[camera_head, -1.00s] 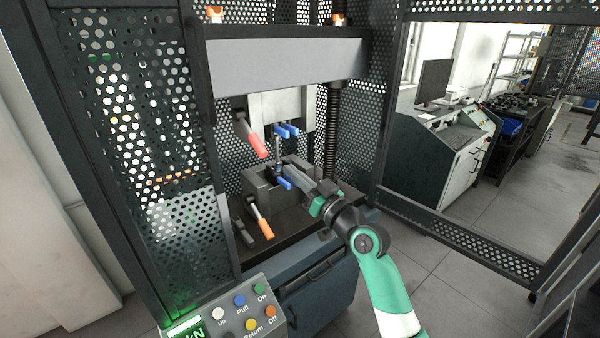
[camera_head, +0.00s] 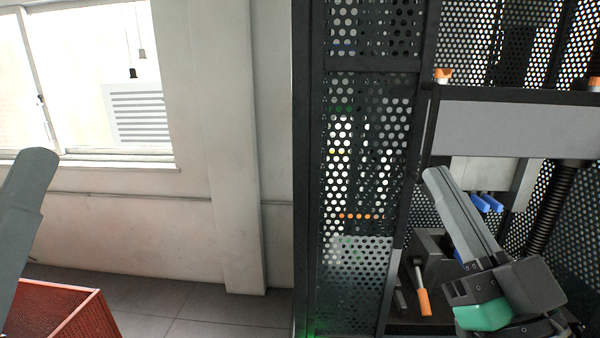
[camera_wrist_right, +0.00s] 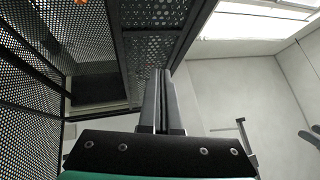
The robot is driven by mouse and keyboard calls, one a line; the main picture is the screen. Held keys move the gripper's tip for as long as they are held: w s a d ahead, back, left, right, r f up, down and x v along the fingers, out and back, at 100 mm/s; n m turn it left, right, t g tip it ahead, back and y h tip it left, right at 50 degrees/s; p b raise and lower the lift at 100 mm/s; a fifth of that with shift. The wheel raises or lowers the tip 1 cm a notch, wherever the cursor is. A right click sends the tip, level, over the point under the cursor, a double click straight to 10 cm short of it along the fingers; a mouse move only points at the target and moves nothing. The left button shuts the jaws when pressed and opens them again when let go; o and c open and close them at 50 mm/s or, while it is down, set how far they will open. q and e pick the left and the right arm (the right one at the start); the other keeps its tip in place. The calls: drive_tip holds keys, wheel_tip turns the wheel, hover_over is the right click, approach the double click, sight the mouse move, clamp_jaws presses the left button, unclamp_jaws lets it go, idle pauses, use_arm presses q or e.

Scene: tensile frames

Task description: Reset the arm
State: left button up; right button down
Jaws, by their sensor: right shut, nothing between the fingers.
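My right gripper (camera_head: 434,178) is raised in front of the testing machine's opening in the head view, pointing up and to the left. Its two long grey fingers lie together, with nothing between them. In the right wrist view the fingers (camera_wrist_right: 159,78) also lie side by side, pointing towards the cage and wall. At the left edge of the head view, a grey finger of my left gripper (camera_head: 32,180) points upward. The rest of it is out of frame, so its opening cannot be judged.
The perforated cage (camera_head: 362,150) frames the machine. Inside are a lower grip block (camera_head: 428,243), an orange-handled lever (camera_head: 423,300) and blue handles (camera_head: 487,203); the right arm partly hides the interior. A red crate (camera_head: 60,305) stands at lower left. The floor between is clear.

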drive_tip(key=s+d+r+m+t+h, duration=0.1)
drive_tip(key=s+r+m+t+h, duration=0.15)
drive_tip(key=s, duration=0.35)
drive_tip(key=s+d+r+m+t+h, duration=0.1)
drive_tip(key=s+d+r+h, duration=0.15)
drive_tip(key=s, duration=0.35)
wheel_tip(320, 180, up, 38)
drive_tip(key=a+p, duration=0.1)
drive_tip(key=p, duration=3.7)
drive_tip(key=shift+w, duration=0.45)
